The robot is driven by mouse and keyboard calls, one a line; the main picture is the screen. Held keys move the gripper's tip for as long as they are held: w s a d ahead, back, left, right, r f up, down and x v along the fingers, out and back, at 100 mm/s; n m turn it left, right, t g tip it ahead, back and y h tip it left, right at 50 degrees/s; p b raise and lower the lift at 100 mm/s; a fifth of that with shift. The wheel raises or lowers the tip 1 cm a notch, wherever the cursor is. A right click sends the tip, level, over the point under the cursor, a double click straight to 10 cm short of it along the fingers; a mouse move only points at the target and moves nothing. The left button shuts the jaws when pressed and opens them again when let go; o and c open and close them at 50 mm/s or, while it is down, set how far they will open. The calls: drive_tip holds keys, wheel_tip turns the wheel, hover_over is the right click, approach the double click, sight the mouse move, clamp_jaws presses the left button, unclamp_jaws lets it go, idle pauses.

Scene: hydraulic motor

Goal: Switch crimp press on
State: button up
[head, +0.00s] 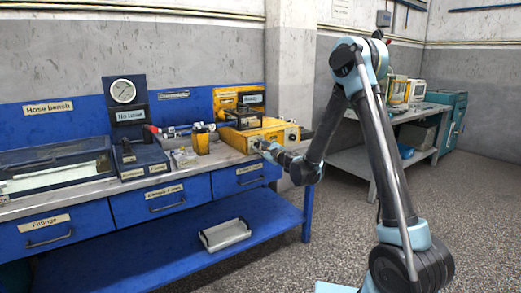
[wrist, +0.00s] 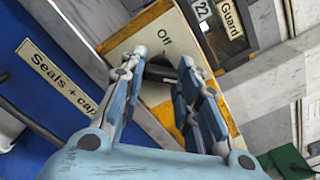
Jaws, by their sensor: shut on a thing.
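The yellow crimp press (head: 262,132) stands at the right end of the blue hose bench. In the head view my gripper (head: 262,147) reaches the front face of the press from the right.
A drawer labelled "Seals + caps" (wrist: 60,78) lies just below the panel. A "Guard" label (wrist: 230,18) is on the press. A gauge stand (head: 124,100) and a yellow holder (head: 201,142) stand left of it. A metal tray (head: 225,235) lies on the lower shelf.

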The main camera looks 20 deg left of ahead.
drive_tip(key=shift+w, duration=0.1)
drive_tip(key=o, duration=1.1)
drive_tip(key=shift+c, duration=0.2)
drive_tip(key=v, duration=1.2)
